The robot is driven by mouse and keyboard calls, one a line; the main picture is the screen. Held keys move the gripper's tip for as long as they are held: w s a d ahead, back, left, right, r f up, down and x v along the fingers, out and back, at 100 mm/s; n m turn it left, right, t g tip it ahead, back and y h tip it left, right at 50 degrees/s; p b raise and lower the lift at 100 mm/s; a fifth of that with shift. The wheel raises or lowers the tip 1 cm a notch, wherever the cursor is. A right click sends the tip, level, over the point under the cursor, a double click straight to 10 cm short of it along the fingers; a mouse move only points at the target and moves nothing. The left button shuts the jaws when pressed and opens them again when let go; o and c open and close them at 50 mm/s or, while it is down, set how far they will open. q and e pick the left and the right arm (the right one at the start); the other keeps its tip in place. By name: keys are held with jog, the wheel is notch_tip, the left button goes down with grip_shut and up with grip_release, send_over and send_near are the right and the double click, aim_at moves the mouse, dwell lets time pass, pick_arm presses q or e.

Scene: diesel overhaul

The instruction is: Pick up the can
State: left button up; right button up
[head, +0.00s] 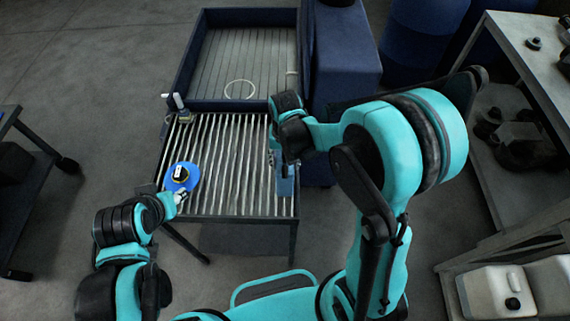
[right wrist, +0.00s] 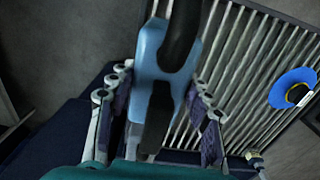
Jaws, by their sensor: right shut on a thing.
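A light-blue can-like thing with black parts (right wrist: 150,65) is between the fingers of my right gripper (right wrist: 160,112), which is shut on it. In the head view the blue body (head: 285,185) shows below my right gripper (head: 278,158), over the right edge of the slatted table (head: 235,205). The right wrist and fingers hide its upper part. My left gripper (head: 180,196) is low at the table's left front, close beside a round blue piece (head: 186,183); its finger gap is too small to judge.
A yellow and black item (head: 180,173) sits on the round blue piece. A small bottle-like thing (head: 182,108) stands at the table's back left. A dark-blue walled tray (head: 245,105) adjoins the back, with a pale ring (head: 239,89) inside. The table's middle is clear.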

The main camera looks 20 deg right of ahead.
jog(key=a+r+p, duration=0.1)
jog(key=a+r, duration=0.7)
jog(key=a, duration=0.3)
jog(key=shift+a, duration=0.4)
jog(key=o, duration=0.7)
grip_shut()
jog(key=shift+d, duration=0.1)
